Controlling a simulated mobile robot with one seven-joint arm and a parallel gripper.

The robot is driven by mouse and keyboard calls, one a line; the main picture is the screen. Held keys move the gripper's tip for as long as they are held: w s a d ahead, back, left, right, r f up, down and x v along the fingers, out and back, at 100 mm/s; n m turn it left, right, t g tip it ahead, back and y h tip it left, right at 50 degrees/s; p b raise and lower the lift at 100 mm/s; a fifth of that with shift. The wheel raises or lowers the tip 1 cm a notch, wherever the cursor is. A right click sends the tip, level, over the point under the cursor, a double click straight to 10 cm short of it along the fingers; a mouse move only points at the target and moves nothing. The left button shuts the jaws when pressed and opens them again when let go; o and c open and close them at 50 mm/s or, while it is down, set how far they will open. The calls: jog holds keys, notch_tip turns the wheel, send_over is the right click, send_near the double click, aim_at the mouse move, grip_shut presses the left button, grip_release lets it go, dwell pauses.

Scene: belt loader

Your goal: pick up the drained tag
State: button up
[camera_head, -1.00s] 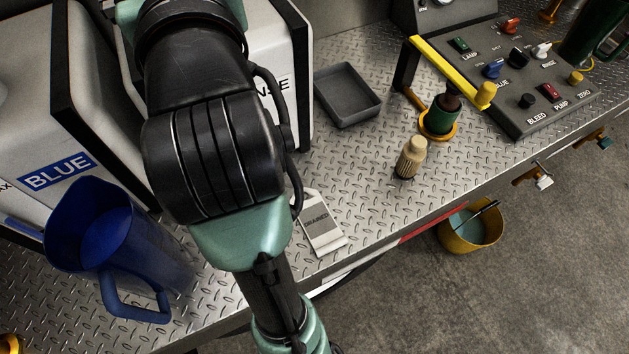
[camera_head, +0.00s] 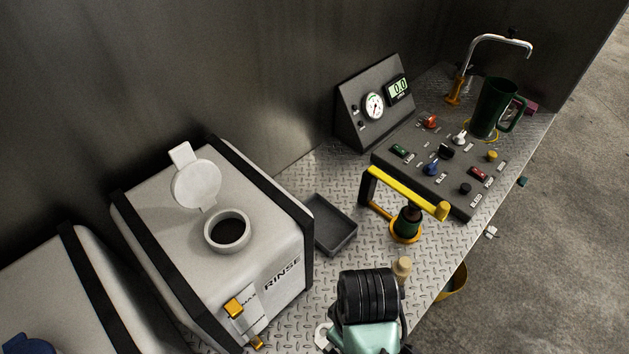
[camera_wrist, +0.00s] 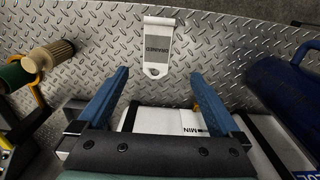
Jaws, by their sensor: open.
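The drained tag (camera_wrist: 157,47) is a pale flat tag with a grey band marked DRAINED and a hole at its near end. It lies on the diamond-plate bench in the wrist view. My gripper (camera_wrist: 160,73) is open and empty, with its two blue fingers apart. The tag appears beyond the fingertips, roughly centred between them, not gripped. In the head view my arm covers most of that spot; only a small pale piece, probably the tag's end (camera_head: 322,335), shows beside it. My fingers are hidden there.
The RINSE tank (camera_head: 215,250) stands left, with a grey tray (camera_head: 330,225) beside it. A small beige-topped bottle (camera_head: 402,268) and a yellow-handled valve (camera_head: 405,228) stand near my arm. A blue jug (camera_wrist: 285,90) is at right in the wrist view. Bench around the tag is clear.

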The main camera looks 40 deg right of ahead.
aim_at(320, 341)
jog(key=f, duration=0.5)
jog(key=s+f, duration=0.1)
jog(key=f, duration=0.1)
jog(key=shift+s+d+f+p, duration=0.1)
jog(key=shift+d+f+p, duration=0.05)
jog(key=shift+p, duration=0.25)
jog(key=shift+d+f, duration=0.2)
jog(key=shift+f, duration=0.5)
jog(key=shift+d+f+p, duration=0.1)
jog(key=shift+f+p, duration=0.5)
jog(key=shift+f, duration=1.5)
jog(key=shift+c, duration=0.3)
jog(key=c, duration=1.2)
